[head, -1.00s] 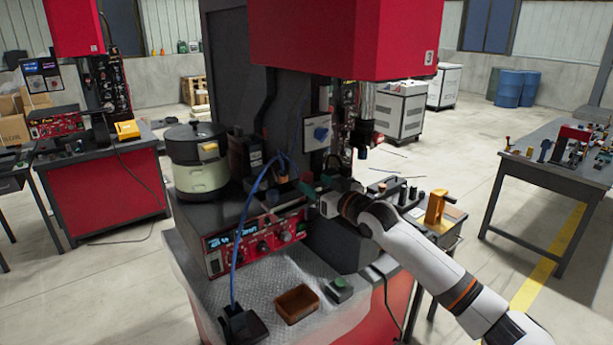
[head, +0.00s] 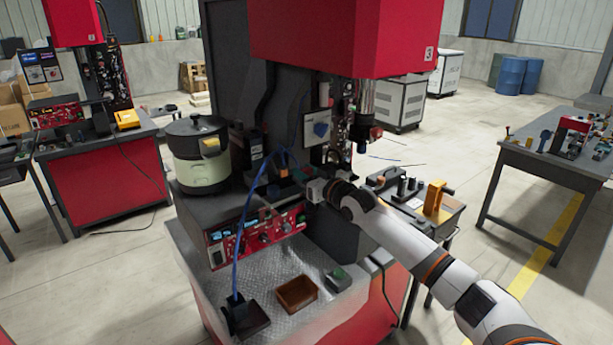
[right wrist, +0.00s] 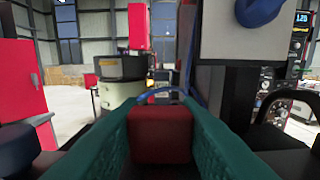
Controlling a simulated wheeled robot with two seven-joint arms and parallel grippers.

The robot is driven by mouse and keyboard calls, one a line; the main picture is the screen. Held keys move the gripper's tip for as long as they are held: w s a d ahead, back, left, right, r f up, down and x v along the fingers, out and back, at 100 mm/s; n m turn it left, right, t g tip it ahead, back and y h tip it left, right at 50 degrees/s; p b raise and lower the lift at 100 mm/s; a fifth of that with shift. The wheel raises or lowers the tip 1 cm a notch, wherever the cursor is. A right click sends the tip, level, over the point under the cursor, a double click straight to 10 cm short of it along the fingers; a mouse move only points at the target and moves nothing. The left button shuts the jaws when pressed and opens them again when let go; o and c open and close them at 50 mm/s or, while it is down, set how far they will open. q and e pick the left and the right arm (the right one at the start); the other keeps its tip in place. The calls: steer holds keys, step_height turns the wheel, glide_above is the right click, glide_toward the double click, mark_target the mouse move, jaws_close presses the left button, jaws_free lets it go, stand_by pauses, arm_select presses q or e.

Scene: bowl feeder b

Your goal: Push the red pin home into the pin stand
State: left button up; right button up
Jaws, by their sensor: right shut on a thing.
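My right gripper (head: 302,180) reaches in from the right over the machine's bench, above the red control box. In the right wrist view its green fingers (right wrist: 160,125) are closed on a red block-like piece (right wrist: 160,135), which looks like the red pin. The fingers hide its sides, and its far end cannot be seen. The pin stand cannot be made out clearly in either view; the area just left of the fingers is small and dark in the head view. My left gripper is not in view.
A bowl feeder (head: 200,155) stands left of the gripper. A blue cable (head: 242,215) runs down past the red control box (head: 262,238). A brown tray (head: 297,293) lies on the metal plate below. The red press head (head: 340,40) overhangs the bench.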

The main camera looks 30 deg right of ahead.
mark_target(306, 169)
steer(key=shift+r, duration=0.1)
steer(key=shift+c, duration=0.5)
steer(key=shift+r+b, duration=0.3)
steer(key=shift+r, duration=0.05)
step_height(306, 169, up, 9)
steer(key=b, duration=0.3)
steer(key=shift+r, duration=0.1)
